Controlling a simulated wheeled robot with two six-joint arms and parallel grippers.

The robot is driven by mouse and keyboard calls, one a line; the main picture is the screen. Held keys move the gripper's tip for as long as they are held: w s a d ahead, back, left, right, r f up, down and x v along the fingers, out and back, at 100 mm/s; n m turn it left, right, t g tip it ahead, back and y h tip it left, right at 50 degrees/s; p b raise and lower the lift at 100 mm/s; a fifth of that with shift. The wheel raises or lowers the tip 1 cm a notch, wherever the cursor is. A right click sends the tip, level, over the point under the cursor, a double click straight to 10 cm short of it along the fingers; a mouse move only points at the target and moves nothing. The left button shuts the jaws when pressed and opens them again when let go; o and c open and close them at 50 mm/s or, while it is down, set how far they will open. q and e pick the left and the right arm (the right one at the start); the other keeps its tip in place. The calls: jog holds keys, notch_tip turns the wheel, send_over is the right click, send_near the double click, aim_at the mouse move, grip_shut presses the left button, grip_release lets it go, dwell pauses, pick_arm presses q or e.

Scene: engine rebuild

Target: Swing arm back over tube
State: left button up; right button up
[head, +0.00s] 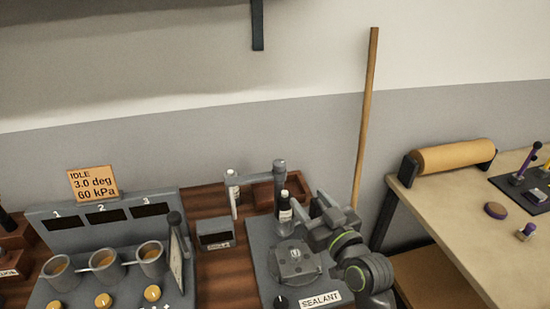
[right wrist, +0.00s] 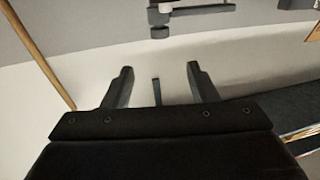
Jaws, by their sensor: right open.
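The grey swing arm (head: 258,172) sits on top of an upright post at the back of the sealant stand (head: 262,258). It points left, with a downward piece at its free end. My right gripper (head: 312,208) is just right of the tube, apart from the arm as far as I can tell. In the right wrist view its fingers (right wrist: 160,86) are spread and empty, with grey arm-like parts (right wrist: 200,11) beyond them. My left gripper is out of view.
A test panel (head: 110,215) with several cups stands at left, and a small dark box (head: 215,234) lies between it and the stand. A reddish tray (head: 264,192) is behind the post. A wooden pole (head: 366,115) leans on the wall. A workbench (head: 455,225) stands at right.

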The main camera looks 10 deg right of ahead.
aim_at(282, 167)
jog(key=p+x, duration=0.3)
jog(key=x, duration=0.7)
jog(key=shift+r, duration=0.2)
jog(key=p+x, duration=0.1)
jog(key=x, duration=0.3)
jog(key=shift+w+a+f, duration=0.15)
jog(key=shift+w, duration=0.1)
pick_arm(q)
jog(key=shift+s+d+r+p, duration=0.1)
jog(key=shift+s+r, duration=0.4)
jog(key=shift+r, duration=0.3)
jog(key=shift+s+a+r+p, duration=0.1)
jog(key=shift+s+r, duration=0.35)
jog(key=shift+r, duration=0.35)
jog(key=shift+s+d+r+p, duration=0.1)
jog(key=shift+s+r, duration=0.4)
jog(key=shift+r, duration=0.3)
pick_arm(e)
jog(key=shift+x, duration=0.85)
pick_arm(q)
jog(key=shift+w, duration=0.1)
pick_arm(e)
grip_shut()
